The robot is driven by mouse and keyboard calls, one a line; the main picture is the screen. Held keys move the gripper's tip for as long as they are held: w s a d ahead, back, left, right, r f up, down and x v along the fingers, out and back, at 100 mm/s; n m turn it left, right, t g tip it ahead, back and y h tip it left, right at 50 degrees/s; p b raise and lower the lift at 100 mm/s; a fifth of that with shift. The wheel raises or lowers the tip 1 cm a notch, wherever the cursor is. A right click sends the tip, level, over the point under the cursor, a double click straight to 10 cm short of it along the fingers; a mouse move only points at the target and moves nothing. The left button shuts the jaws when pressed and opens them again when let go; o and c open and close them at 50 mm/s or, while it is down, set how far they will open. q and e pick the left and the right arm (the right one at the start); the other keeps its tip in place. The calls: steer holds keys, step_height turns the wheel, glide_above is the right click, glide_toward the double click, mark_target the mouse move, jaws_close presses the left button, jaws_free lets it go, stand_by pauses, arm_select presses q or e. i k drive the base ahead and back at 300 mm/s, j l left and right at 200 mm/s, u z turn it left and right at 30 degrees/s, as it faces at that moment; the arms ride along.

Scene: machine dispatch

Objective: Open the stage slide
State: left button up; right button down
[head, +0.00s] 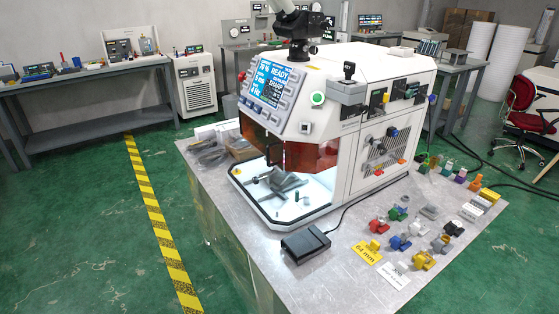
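The shield partly hides the chamber's inside. I cannot tell which part is the stage slide or how far it is open. Neither of my grippers is clearly in view.
A black foot pedal (305,243) sits at the table's front edge. Several coloured parts (401,242) and yellow and white labels (367,252) lie to the right. A black microscope-like head (304,27) stands on top of the machine. Green floor (80,235) is clear on the left.

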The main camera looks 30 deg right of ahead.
mark_target(278, 183)
steer(key=l+z, duration=0.25)
steer(key=l, duration=1.15)
steer(key=i, duration=0.05)
